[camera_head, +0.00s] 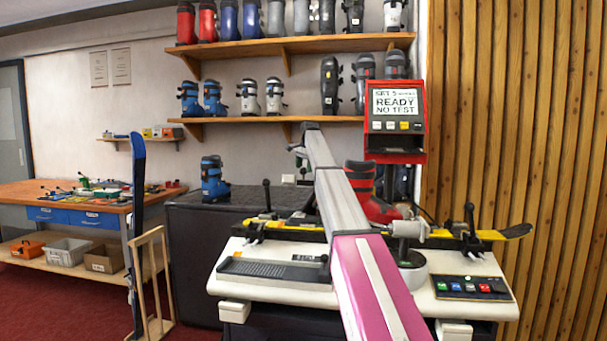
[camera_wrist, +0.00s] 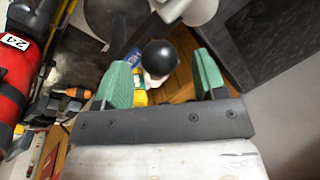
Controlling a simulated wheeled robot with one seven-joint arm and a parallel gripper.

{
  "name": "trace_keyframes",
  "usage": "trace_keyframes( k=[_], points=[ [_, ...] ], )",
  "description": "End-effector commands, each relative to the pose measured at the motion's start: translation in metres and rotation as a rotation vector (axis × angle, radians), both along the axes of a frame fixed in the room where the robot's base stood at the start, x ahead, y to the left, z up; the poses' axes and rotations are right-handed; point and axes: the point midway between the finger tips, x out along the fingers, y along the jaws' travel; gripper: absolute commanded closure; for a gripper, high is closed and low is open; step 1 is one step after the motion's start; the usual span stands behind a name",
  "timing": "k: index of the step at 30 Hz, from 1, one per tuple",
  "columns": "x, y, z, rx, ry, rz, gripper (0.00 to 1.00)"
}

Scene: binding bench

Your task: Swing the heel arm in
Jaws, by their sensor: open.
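A black ball knob (camera_wrist: 160,57) shows in the wrist view on a pale stem. It appears between the two green fingertips of my gripper (camera_wrist: 162,76), with a gap on each side. My gripper is open and holds nothing; I cannot tell whether the knob is level with the fingertips or beyond them. In the head view my gripper (camera_head: 299,153) is small, at the far end of my arm, left of the red ski boot (camera_head: 372,190) on the bench. My arm hides much of the bench middle, and I cannot clearly make out the heel arm there.
The white bench (camera_head: 270,254) carries a yellow-black ski (camera_head: 492,234), a black pad (camera_head: 275,269) and a button panel (camera_head: 470,288). A red display box (camera_head: 396,120) reads "READY NO TEST". The red boot (camera_wrist: 14,85) lies at the wrist view's left edge. Boot shelves (camera_head: 275,46) line the wall.

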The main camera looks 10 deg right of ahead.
Motion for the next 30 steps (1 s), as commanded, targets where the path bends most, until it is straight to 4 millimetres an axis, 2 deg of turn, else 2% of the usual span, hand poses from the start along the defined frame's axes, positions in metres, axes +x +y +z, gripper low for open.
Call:
trace_keyframes(
  k=[3, 6, 15, 17, 21, 22, 26, 30],
  points=[
    [0.002, 0.002, -0.018, -0.001, 0.001, 0.000, 0.36],
    [0.004, 0.003, -0.027, 0.000, 0.000, 0.000, 0.36],
    [0.005, 0.004, -0.030, 0.000, 0.000, 0.000, 0.36],
    [0.005, 0.003, -0.030, 0.000, 0.000, 0.000, 0.52],
    [0.005, 0.003, -0.030, 0.000, 0.000, 0.000, 0.97],
    [0.005, 0.003, -0.030, 0.000, 0.000, 0.000, 1.00],
    [0.004, 0.001, -0.030, 0.000, 0.000, 0.000, 1.00],
    [0.004, -0.013, -0.030, 0.000, 0.000, 0.000, 1.00]
  ],
)
